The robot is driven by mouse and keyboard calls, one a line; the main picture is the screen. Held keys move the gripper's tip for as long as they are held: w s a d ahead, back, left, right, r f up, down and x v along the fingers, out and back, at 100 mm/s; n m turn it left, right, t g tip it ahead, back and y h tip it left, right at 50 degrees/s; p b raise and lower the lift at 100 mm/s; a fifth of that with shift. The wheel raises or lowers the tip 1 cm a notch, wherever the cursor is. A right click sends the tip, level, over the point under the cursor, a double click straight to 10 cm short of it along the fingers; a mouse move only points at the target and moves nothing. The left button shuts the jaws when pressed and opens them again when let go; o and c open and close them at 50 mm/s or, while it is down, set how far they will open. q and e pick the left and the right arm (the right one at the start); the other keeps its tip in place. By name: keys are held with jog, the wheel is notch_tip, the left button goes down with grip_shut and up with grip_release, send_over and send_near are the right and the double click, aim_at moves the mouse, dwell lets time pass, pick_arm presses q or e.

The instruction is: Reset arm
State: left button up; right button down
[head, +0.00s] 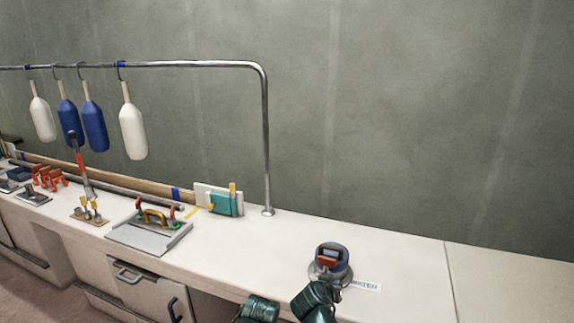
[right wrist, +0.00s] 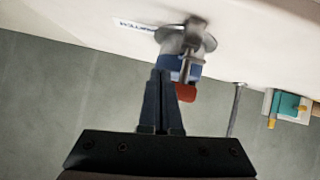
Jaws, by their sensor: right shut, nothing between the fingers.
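My right gripper (right wrist: 160,75) shows in the right wrist view with its two dark fingers together and nothing between them. Its tips point toward a device with a round metal base, a blue body and a red part (right wrist: 186,92). I cannot tell whether the tips touch it. In the head view the device (head: 327,263) stands on the bench beside a small white label. Green links of my arm are in front of it, at the bottom edge. My left gripper is not in view.
The pale bench (head: 400,262) is clear right of the device. A metal rail (head: 265,130) rises from it, with white and blue fenders (head: 132,131) hanging left. A grey hatch panel (head: 150,238), a teal block (head: 222,204) and several small fittings lie on the left part.

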jog(key=s+a+f+n+g+y, duration=0.2)
jog(key=s+a+f+n+g, duration=0.25)
jog(key=s, duration=0.55)
jog(key=s+a+f+n+g+y, duration=0.25)
jog(key=s+a+f+g, duration=0.3)
jog(key=s, duration=0.35)
notch_tip(320, 180, up, 13)
jog(key=p, duration=1.2)
jog(key=shift+d+f, duration=0.15)
jog(key=shift+d, duration=0.15)
jog(key=shift+w, duration=0.1)
